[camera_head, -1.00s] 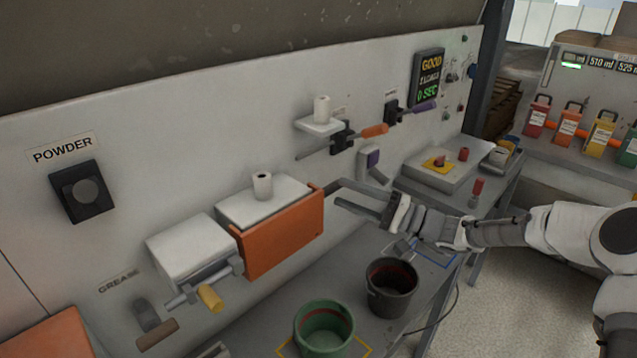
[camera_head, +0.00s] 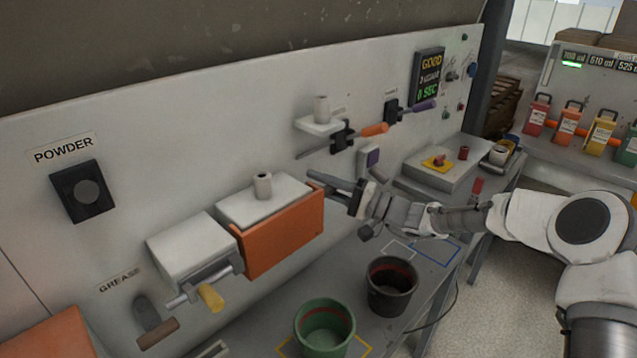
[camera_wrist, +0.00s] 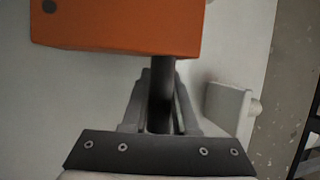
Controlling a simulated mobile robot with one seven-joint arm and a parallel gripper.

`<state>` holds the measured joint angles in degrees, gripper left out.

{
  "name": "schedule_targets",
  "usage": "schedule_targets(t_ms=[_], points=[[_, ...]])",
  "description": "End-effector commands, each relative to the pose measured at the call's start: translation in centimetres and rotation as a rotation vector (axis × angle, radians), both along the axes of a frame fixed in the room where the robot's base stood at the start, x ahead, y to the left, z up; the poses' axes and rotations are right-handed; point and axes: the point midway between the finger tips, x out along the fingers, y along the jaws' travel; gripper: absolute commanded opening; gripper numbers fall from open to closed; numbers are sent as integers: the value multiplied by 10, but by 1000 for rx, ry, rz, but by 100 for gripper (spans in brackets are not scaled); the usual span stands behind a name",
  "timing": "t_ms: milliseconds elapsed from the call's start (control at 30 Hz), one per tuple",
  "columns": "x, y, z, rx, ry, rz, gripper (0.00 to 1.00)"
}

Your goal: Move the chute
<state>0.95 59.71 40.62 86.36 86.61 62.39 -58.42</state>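No label marks the chute. The orange panel (camera_head: 285,235) in front of the white box on the wall may be it, but I cannot tell. It shows as an orange block in the wrist view (camera_wrist: 120,25). A dark grey bar (camera_wrist: 161,85) runs from its underside in that view, between the fingers of my gripper (camera_wrist: 160,100). In the head view my gripper (camera_head: 335,184) is at the panel's right edge. The fingers lie close on both sides of the bar; whether they press on it is unclear.
A white box (camera_head: 190,248) with a yellow-handled rod adjoins on the left. A white roll (camera_head: 263,186) stands on the box behind the panel. A green bucket (camera_head: 324,325) and a dark bucket (camera_head: 392,287) stand on the bench below. A white shelf (camera_head: 320,126) is above my gripper.

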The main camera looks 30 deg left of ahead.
Motion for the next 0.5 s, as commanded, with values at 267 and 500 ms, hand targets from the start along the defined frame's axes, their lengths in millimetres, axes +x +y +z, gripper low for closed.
schedule_targets(t_ms=[267,500], points=[[0,0,0,0,0,0,0],[0,0,0,-1,0,0,0]])
